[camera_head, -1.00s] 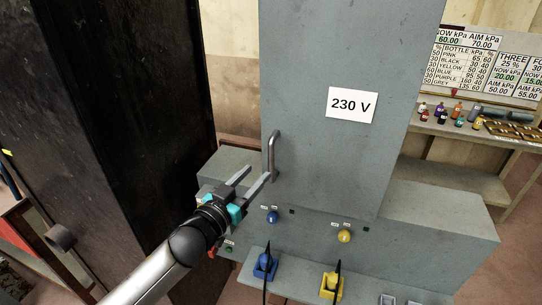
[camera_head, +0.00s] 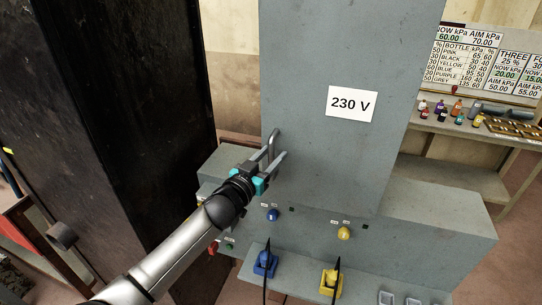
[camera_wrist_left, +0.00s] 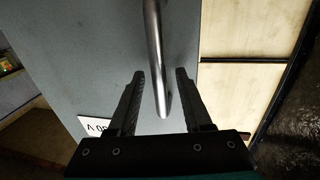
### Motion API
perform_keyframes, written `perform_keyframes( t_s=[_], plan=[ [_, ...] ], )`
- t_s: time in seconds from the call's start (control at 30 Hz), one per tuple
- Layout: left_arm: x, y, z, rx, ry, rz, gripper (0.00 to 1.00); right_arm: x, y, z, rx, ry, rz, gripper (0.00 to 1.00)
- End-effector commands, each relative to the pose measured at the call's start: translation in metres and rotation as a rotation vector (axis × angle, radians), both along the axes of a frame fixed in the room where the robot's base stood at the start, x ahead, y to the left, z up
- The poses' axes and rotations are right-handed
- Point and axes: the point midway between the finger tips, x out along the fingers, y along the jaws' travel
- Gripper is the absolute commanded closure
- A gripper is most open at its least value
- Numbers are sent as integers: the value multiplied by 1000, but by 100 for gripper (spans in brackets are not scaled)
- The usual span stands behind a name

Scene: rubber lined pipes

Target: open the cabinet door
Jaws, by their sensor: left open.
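The grey cabinet door (camera_head: 320,60) carries a white "230 V" sign and looks shut. Its vertical bar handle (camera_head: 272,142) is on the door's left side. My left gripper (camera_head: 272,160) is at the handle's lower part, with its fingers open. In the left wrist view the handle (camera_wrist_left: 155,60) comes down between the two open fingers (camera_wrist_left: 160,80), with gaps visible on both sides. The door (camera_wrist_left: 100,50) fills the area behind it. My right gripper is not in view.
Blue (camera_head: 265,263) and yellow (camera_head: 331,283) plugs with cables are lower down. A dark, tall block (camera_head: 150,90) stands left. A shelf with small bottles (camera_head: 457,108) is right.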

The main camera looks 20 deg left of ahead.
Motion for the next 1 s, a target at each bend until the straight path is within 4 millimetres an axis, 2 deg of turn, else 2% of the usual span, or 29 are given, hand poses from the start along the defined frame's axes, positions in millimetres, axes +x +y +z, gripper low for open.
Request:
perform_keyframes(
  t_s=[0.07,0.5,1.0],
  plan=[
    [0,0,0,0,0,0,52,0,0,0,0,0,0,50],
    [0,0,0,0,0,0,100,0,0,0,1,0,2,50],
    [0,0,0,0,0,0,100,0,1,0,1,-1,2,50]
  ],
)
